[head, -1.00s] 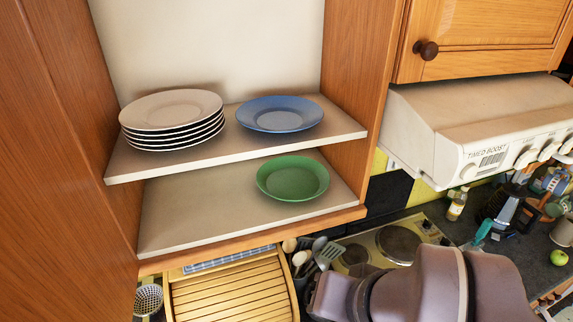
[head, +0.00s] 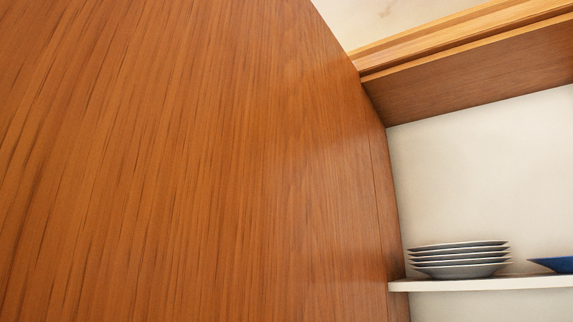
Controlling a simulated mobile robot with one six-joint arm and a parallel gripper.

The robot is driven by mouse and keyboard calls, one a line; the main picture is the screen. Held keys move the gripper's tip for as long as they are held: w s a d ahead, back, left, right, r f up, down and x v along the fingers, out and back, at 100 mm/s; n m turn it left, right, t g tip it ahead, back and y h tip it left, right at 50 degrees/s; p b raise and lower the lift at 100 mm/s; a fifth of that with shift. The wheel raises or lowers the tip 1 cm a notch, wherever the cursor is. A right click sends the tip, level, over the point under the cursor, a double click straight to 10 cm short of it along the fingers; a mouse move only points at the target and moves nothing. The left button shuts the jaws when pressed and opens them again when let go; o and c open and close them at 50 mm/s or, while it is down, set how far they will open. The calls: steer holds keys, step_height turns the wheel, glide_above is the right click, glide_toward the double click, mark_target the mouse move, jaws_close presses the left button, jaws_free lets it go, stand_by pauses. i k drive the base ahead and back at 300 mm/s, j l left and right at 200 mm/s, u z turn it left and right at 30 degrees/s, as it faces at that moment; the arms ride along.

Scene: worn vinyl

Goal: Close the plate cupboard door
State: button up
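The plate cupboard door (head: 190,170) stands open and fills the left and middle of the head view, very close to the camera. Its wood-grain inner face shows, and it meets the cupboard side near the middle right. The open cupboard's pale back wall (head: 480,180) shows at the right. Inside, a stack of several plates (head: 460,262) sits on the shelf (head: 490,284), with part of a blue plate (head: 552,265) at the right edge. The door's handle is not visible. My gripper is not in view.
The cupboard's wooden top panel (head: 480,75) runs along the upper right, with pale wall or ceiling (head: 400,22) above it. The door takes up most of the space on the left. The lower shelf is out of view.

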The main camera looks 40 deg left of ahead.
mark_target(161, 160)
steer(key=k+j+u, duration=0.1)
steer(key=k+j, duration=0.25)
steer(key=k+j+u, duration=0.1)
steer(key=k+j, duration=0.2)
steer(key=j, duration=0.2)
steer(key=k+j, duration=0.3)
steer(key=j, duration=0.15)
steer(key=j+u, duration=0.1)
steer(key=j, duration=0.2)
steer(key=k+j, duration=0.2)
steer(key=k, duration=0.15)
steer(key=i, duration=0.5)
